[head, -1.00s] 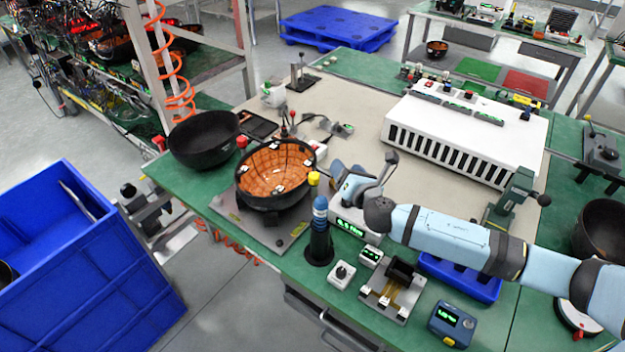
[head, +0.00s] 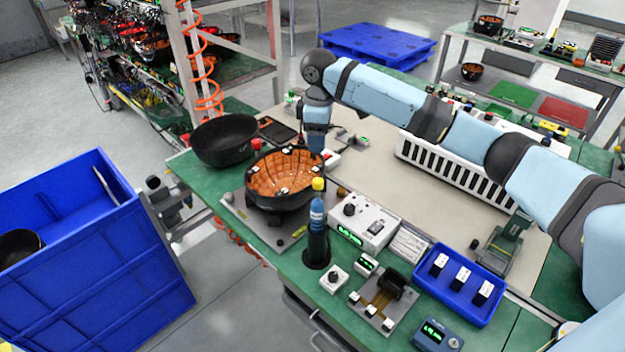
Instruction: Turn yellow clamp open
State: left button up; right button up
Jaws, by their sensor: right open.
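The yellow clamp (head: 319,184) shows as a small yellow knob at the right of the dark round bowl with an orange inner face (head: 282,178). The bowl sits on a grey fixture plate (head: 240,212). The clamp's lower part is hidden behind an upright blue and black tool, so I cannot tell its turn angle. My right gripper (head: 316,149) points down at the bowl's far right rim, beyond the clamp and apart from it in the picture. It is open; no held object shows. My left gripper is out of view.
A red knob (head: 256,143) stands at the bowl's far left. The blue and black tool (head: 317,225) stands close in front of the clamp. A black bowl (head: 225,139) is at the left, a meter box (head: 363,226) and blue tray (head: 447,292) at the right.

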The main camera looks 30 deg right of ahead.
aim_at(318, 180)
notch_tip(318, 180, down, 14)
jog(key=shift+r+p, duration=0.15)
jog(key=shift+p, duration=0.2)
